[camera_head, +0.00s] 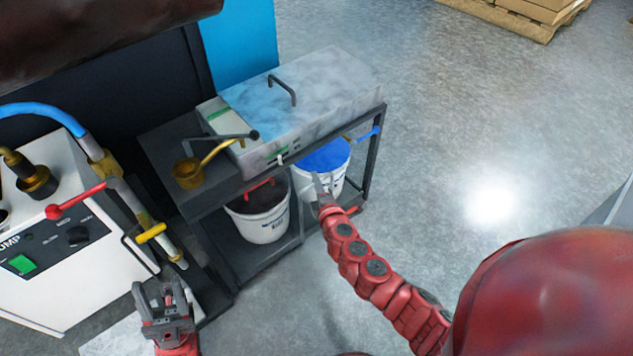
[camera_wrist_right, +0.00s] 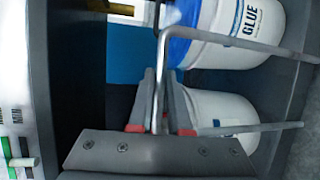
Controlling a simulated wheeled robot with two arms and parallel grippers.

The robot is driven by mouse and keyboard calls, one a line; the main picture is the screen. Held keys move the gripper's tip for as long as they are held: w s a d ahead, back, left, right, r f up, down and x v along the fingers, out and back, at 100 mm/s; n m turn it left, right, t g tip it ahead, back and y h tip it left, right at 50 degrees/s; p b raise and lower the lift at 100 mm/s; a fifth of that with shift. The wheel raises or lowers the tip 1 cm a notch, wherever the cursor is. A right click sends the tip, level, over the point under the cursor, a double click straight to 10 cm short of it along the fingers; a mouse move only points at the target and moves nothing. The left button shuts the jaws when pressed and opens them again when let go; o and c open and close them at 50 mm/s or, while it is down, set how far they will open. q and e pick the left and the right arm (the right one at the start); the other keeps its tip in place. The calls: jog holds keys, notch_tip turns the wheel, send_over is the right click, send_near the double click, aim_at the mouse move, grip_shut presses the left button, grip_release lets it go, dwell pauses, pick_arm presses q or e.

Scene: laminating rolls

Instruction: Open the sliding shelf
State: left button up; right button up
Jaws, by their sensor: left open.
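A dark metal cart has a lower shelf (camera_head: 262,262) that bears two white buckets. A grey metal bar (camera_wrist_right: 220,48), bent like a handle, runs along the front of the buckets in the right wrist view. My right gripper (camera_head: 321,186) is at the cart's front, by the blue-topped bucket. In the right wrist view, the fingers of this gripper (camera_wrist_right: 159,85) stand on either side of the bar's short section; whether they press on it is unclear. My left gripper (camera_head: 166,300) is open and empty at the lower left, apart from the cart.
The buckets are one with a blue top (camera_head: 325,158) and one with dark contents (camera_head: 262,222). A grey laminating machine (camera_head: 320,95) and a brass cup (camera_head: 188,175) are on top. A white pump unit (camera_head: 50,270) stands left. The floor (camera_head: 470,130) to the right is clear.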

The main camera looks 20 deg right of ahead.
grip_shut()
jog(key=shift+s, duration=0.1)
dwell(1.1)
